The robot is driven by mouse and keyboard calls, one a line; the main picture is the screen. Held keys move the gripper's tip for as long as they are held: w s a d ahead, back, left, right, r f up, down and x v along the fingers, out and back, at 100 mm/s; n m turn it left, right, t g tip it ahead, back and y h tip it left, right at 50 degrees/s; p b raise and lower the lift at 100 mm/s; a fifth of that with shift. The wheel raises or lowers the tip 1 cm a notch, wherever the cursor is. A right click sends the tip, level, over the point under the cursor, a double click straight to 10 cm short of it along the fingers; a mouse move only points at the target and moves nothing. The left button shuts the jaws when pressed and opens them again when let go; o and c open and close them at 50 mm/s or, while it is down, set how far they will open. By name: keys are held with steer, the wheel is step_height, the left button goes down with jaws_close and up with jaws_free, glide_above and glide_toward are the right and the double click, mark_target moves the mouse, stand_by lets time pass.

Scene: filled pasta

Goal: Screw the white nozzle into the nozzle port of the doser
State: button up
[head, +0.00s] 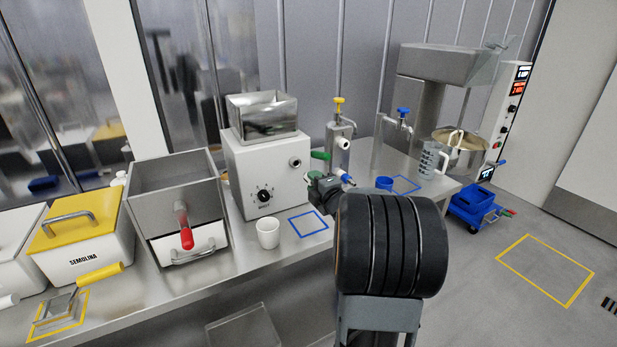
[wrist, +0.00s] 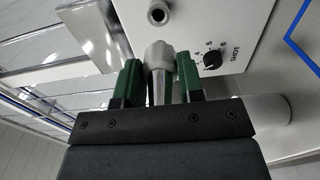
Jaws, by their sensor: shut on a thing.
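The doser (head: 240,165) is a white box with a black dial and a steel hopper on top, standing on the bench in the head view. Its round nozzle port (head: 296,162) has a dark hole and sticks out from the upper right of the front. The port also shows at the top of the wrist view (wrist: 157,13). My gripper (wrist: 156,80) is shut with its green fingers on the white nozzle (wrist: 158,55), whose pale collar points toward the port. A small gap shows between them in the wrist view. My wrist largely hides the nozzle in the head view.
A white cup (head: 268,234) stands in front of the doser, beside an empty blue outline (head: 307,223). A steel bin (head: 172,190) with a red handle is to the left. Yellow-handled (head: 339,106) and blue-handled (head: 403,112) valves stand behind my gripper.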

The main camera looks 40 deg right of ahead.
steer(key=shift+d, duration=0.15)
steer(key=shift+s+b, duration=0.2)
steer(key=shift+b, duration=0.35)
steer(key=shift+w+d+b, duration=0.2)
steer(key=shift+w+b, duration=0.2)
steer(key=shift+w, duration=1.05)
steer(key=shift+w+d+b, duration=0.15)
steer(key=shift+w+b, duration=0.2)
steer(key=shift+w, duration=1.05)
steer(key=shift+b, duration=1)
steer(key=shift+w+d+r+b, duration=0.15)
steer(key=shift+w+b, duration=0.25)
steer(key=shift+w, duration=0.8)
stand_by(1.2)
steer(key=o, duration=1.3)
